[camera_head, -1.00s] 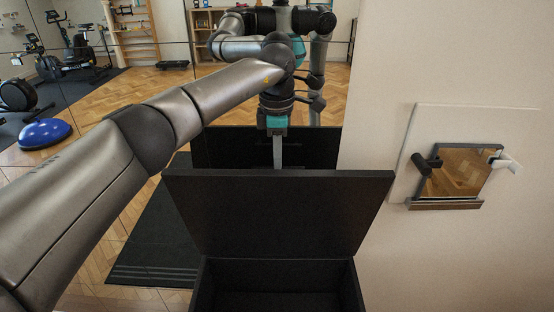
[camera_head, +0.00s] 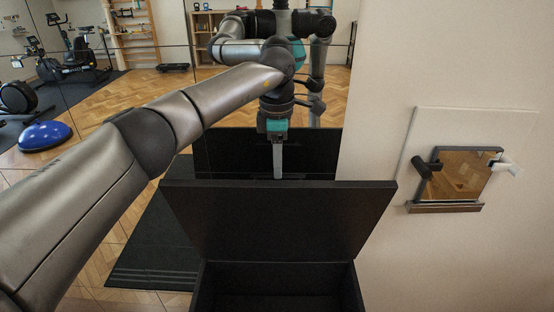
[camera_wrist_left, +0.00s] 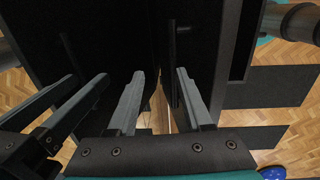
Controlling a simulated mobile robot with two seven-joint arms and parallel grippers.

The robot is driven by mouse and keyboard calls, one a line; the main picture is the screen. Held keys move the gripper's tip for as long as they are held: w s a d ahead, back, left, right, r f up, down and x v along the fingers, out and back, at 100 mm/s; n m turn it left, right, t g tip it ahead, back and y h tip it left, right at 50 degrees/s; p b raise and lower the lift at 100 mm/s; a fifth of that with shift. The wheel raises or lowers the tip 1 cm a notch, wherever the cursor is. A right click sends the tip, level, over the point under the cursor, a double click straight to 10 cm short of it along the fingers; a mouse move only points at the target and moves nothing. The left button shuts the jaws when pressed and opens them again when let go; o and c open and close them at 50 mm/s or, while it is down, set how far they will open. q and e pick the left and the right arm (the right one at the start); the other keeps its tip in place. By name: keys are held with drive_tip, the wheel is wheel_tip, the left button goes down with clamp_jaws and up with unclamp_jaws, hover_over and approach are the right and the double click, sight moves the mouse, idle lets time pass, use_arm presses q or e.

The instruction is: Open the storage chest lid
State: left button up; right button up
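The black storage chest (camera_head: 357,290) stands at the bottom middle of the head view, its dark inside partly showing. Its lid (camera_head: 280,222) is raised and leans back at the far side. My left gripper (camera_head: 278,160) points down at the far side of the lid's top edge; its tips are at or behind that edge, and contact cannot be told. In the left wrist view its two fingers (camera_wrist_left: 160,100) are apart with nothing held between them. A dark handle-like bar (camera_wrist_left: 173,65) shows beyond them on a black surface. My right gripper is not in view.
Behind the chest a large mirror reflects my arms, the lid and a gym with parquet. A dark mat (camera_head: 150,250) lies left of the chest. A pale wall with a panel and small framed mirror (camera_head: 462,172) is close on the right.

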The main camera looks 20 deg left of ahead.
use_arm(q)
wheel_tip(320, 180, up, 15)
drive_tip(key=s, duration=0.1)
drive_tip(key=shift+p, duration=0.35)
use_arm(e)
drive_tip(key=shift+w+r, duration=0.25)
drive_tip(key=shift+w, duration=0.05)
use_arm(q)
drive_tip(key=shift+r, duration=0.1)
